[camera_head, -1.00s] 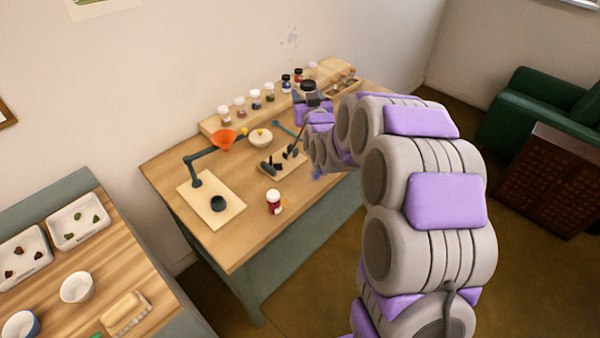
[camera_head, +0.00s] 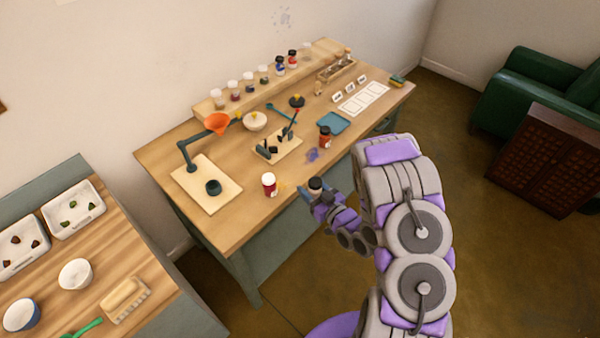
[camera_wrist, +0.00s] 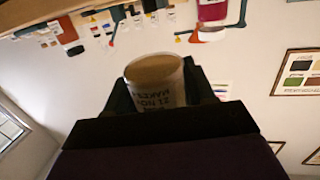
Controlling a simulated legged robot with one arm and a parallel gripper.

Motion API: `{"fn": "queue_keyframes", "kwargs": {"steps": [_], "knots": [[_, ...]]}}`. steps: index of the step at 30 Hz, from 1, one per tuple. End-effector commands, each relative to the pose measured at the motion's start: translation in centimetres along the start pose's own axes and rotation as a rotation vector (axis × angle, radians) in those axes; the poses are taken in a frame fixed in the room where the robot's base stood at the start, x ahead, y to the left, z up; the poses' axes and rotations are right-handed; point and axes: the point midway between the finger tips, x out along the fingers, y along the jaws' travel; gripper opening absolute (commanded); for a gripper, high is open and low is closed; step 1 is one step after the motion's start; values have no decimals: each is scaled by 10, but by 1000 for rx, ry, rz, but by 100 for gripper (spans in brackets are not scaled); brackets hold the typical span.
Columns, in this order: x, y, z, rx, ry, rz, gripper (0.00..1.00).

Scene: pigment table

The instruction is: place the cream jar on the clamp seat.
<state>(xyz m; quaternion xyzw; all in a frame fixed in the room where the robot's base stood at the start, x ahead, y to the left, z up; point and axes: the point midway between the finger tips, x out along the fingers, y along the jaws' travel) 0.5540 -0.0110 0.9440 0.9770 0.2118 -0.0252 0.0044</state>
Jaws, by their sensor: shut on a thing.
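My gripper (camera_head: 317,193) is shut on a small jar (camera_head: 315,184) with a dark lid, held near the table's front edge. In the wrist view the jar (camera_wrist: 155,80) sits between the dark fingers; its cream-tan base and pale label with upside-down lettering show, matching the cream jar. What looks like the clamp seat (camera_head: 277,146) is a small wooden board with dark clamp blocks and an upright red-tipped lever, mid-table. It is left of and behind my gripper, and the jar is apart from it.
A funnel stand (camera_head: 190,160) with a dark ring is left. A red jar (camera_head: 269,185) stands near the front edge and an orange-red jar (camera_head: 324,139) right of the clamp.

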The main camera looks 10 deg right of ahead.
Motion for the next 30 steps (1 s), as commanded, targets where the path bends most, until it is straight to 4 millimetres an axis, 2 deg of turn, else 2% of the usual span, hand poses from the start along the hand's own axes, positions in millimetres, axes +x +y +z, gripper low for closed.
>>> {"fn": "queue_keyframes", "kwargs": {"steps": [5, 14, 17, 30], "knots": [[-5, -4, 3, 0, 3, -6, 20], [1, -2, 4, -4, 1, -7, 20], [15, 2, 5, -4, 0, -11, 20], [101, 33, 8, -4, 6, -6, 20]]}}
